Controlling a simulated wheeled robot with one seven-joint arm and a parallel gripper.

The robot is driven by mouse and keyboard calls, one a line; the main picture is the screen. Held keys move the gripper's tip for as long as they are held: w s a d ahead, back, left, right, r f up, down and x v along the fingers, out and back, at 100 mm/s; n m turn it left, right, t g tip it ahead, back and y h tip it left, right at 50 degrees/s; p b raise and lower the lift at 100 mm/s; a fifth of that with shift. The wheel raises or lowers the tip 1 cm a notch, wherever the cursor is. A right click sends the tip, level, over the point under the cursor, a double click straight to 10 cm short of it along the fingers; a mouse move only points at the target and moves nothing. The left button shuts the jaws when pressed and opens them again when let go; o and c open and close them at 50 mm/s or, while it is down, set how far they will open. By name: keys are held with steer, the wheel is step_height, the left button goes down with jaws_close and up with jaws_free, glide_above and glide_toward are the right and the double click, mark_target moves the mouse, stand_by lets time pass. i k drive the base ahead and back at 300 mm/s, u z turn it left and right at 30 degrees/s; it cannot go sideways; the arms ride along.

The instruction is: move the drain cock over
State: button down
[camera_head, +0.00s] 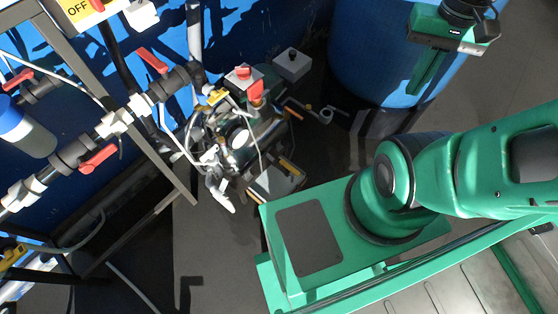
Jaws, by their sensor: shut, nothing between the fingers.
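Several red-handled valves show on the pipework at the left; I cannot tell which is the drain cock. One red lever (152,60) slants on the upper pipe. A second red lever (97,158) lies beside the lower part of the pipe run. A third red lever (17,78) is at the far left edge. My gripper (424,82) is at the upper right, shut and empty, in front of a blue tank. It is far from all these levers and touches none of them.
The blue tank (365,60) stands at the upper right. A dark metal frame (160,155) carries the pipes. A cluttered pump assembly with hoses (238,138) and a red-topped box (243,76) sit in the middle. A grey box (292,64) is behind. Grey floor (225,255) is open below.

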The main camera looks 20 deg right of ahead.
mark_target(282, 162)
steer(key=z, duration=0.6)
steer(key=k, duration=1.55)
steer(key=u, duration=0.4)
steer(key=i, duration=1)
